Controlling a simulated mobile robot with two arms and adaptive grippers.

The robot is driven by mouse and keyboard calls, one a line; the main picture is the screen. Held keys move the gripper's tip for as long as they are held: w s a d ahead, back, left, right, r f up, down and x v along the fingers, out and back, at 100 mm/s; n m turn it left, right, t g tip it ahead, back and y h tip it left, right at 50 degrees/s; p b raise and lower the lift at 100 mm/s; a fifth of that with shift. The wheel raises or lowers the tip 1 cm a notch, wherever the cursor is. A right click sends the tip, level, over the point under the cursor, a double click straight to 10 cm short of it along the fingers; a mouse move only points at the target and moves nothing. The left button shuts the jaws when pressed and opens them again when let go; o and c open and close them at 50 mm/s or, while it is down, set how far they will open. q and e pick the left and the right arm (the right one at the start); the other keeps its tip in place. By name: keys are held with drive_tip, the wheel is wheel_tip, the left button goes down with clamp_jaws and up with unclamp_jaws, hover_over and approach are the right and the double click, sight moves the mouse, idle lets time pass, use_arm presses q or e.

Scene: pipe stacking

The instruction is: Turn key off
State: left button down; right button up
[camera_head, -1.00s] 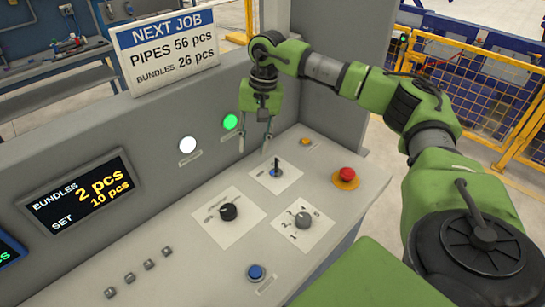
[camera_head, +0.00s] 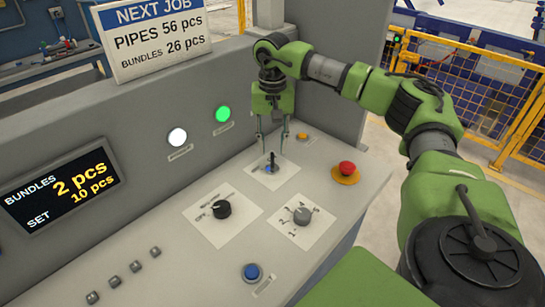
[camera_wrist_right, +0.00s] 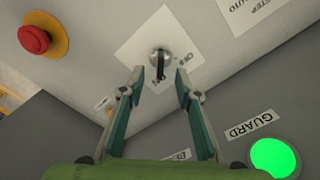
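The key switch (camera_head: 270,168) sits on a white label plate on the sloped console, with a key standing in it. In the right wrist view the key (camera_wrist_right: 160,66) shows edge-on in a round metal lock, near the ends of my fingers. My right gripper (camera_head: 272,150) points down at the key switch from above. Its two fingers are spread, one to each side of the key, and it also shows in the right wrist view (camera_wrist_right: 160,82). I cannot tell whether they touch it; a gap shows in the wrist view. My left gripper is not in view.
A red emergency button (camera_head: 346,170) stands right of the key switch. A black knob (camera_head: 221,209), a grey knob (camera_head: 301,215) and a blue button (camera_head: 252,272) lie nearer. A lit green lamp (camera_head: 223,114) and white lamp (camera_head: 178,137) are on the upright panel behind.

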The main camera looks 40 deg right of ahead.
sight(272, 155)
drive_tip(key=shift+f, duration=0.5)
drive_tip(key=shift+f+b, duration=1.45)
drive_tip(key=shift+f, duration=1.05)
drive_tip(key=shift+r, duration=0.1)
clamp_jaws()
